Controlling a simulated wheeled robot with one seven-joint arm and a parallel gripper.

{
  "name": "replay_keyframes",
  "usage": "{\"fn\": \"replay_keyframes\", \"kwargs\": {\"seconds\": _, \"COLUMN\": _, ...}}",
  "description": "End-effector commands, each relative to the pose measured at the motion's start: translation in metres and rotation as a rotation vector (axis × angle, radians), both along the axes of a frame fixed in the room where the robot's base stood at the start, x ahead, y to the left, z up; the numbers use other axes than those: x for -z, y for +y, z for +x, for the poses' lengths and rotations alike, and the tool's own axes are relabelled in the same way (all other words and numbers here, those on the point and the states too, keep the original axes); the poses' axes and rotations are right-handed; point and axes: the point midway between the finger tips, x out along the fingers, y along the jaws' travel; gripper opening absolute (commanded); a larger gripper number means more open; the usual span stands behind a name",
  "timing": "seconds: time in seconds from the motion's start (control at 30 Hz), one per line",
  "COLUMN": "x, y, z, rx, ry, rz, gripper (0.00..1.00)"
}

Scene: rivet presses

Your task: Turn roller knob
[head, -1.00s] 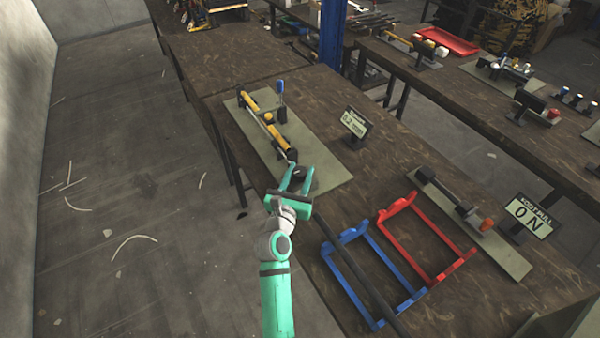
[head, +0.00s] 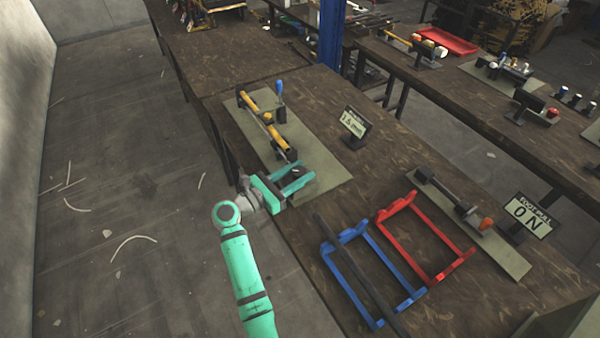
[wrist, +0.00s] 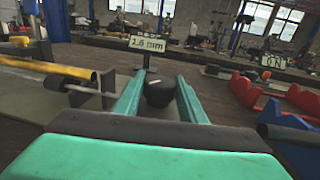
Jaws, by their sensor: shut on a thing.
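The roller knob (wrist: 160,92) is a dark round knob with a pale mark on top, at the near end of a yellow roller (head: 264,121) on a grey-green plate (head: 318,160). My teal gripper (head: 306,173) is shut on the knob from the left side of the table. In the wrist view the knob sits between the two fingers, near their tips. In the head view the fingers partly hide it. A small sign (head: 354,124) behind the plate reads about 1.6 mm in the wrist view (wrist: 147,43).
A blue frame (head: 345,236) and a red frame (head: 437,282) lie to the right, with a dark bar (head: 350,265) across the blue one. A blue-handled lever (head: 280,88) stands by the roller's far end. Another sign (head: 528,215) reads ON. Bare floor lies left.

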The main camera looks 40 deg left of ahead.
Motion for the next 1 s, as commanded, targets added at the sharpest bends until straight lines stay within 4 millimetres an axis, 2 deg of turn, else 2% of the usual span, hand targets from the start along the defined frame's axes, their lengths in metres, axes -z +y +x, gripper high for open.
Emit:
{"fn": "replay_keyframes", "kwargs": {"seconds": 0.33, "x": 0.0003, "y": 0.0003, "z": 0.001, "rx": 0.14, "ry": 0.002, "rz": 0.0, "gripper": 0.15}}
{"fn": "replay_keyframes", "kwargs": {"seconds": 0.87, "x": 0.0017, "y": -0.0017, "z": 0.0006, "rx": 0.166, "ry": 0.004, "rz": -0.001, "gripper": 0.15}}
{"fn": "replay_keyframes", "kwargs": {"seconds": 0.9, "x": 0.0018, "y": -0.0017, "z": 0.0006, "rx": 0.166, "ry": 0.004, "rz": -0.001, "gripper": 0.42}}
{"fn": "replay_keyframes", "kwargs": {"seconds": 0.97, "x": 0.0018, "y": -0.0018, "z": 0.0006, "rx": 0.166, "ry": 0.004, "rz": -0.001, "gripper": 0.56}}
{"fn": "replay_keyframes", "kwargs": {"seconds": 1.0, "x": 0.0017, "y": -0.0017, "z": 0.0007, "rx": 0.166, "ry": 0.004, "rz": -0.001, "gripper": 0.56}}
